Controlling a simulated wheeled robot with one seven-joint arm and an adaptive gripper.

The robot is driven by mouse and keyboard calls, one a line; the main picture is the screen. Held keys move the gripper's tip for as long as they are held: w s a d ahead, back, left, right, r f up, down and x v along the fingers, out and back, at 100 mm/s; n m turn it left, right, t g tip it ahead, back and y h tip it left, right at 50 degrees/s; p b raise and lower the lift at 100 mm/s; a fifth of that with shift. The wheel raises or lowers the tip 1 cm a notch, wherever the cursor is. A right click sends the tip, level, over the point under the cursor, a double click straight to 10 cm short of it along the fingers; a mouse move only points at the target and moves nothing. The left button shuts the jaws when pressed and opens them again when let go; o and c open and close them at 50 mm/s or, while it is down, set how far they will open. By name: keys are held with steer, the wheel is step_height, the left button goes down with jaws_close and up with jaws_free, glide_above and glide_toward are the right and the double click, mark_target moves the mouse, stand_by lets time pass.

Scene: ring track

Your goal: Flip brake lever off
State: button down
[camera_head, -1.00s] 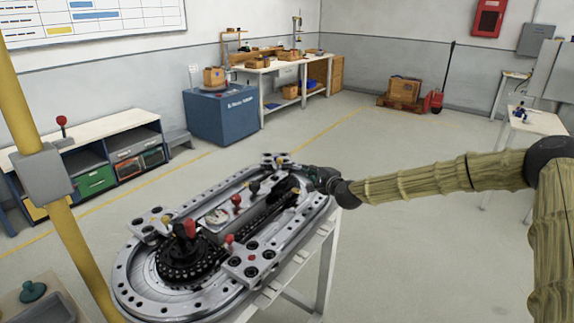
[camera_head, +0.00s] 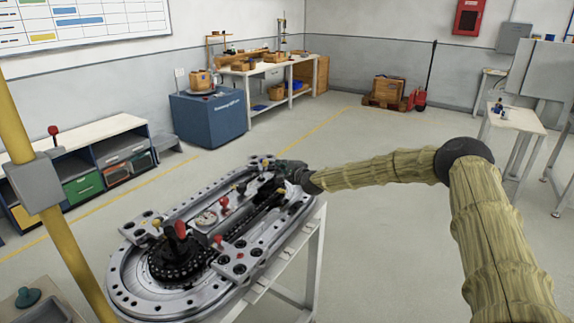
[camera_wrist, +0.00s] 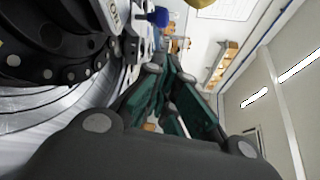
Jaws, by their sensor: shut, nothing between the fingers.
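The ring track (camera_head: 125,285) is an oval metal machine on a white stand in the head view. Several small levers with red, black or yellow knobs stand on it; I cannot tell which is the brake lever. A large red-topped lever (camera_head: 176,232) stands over the near chain wheel, and smaller red-knob levers (camera_head: 223,202) stand along the middle and front. My gripper (camera_head: 284,172) is at the far right end of the track, low over its edge. In the wrist view my green fingers (camera_wrist: 166,78) are shut and empty, close beside the metal ring. A blue knob (camera_wrist: 158,17) shows beyond them.
A yellow post (camera_head: 62,225) with a grey box (camera_head: 38,182) stands at the left, with a red-knob lever (camera_head: 53,131) above the box in the picture. A shelf unit (camera_head: 85,150) and a blue cabinet (camera_head: 208,118) stand behind.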

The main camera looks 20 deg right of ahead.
steer(key=shift+a+r+p, duration=0.2)
steer(key=shift+a+p, duration=0.1)
steer(key=shift+s+a+r+p, duration=0.4)
steer(key=shift+s+a+r, duration=0.15)
steer(key=shift+s, duration=0.1)
steer(key=shift+s+a+r, duration=0.15)
steer(key=shift+a, duration=0.2)
steer(key=shift+a+p, duration=0.35)
steer(key=shift+p, duration=0.1)
steer(key=shift+s, duration=0.2)
steer(key=shift+a, duration=0.1)
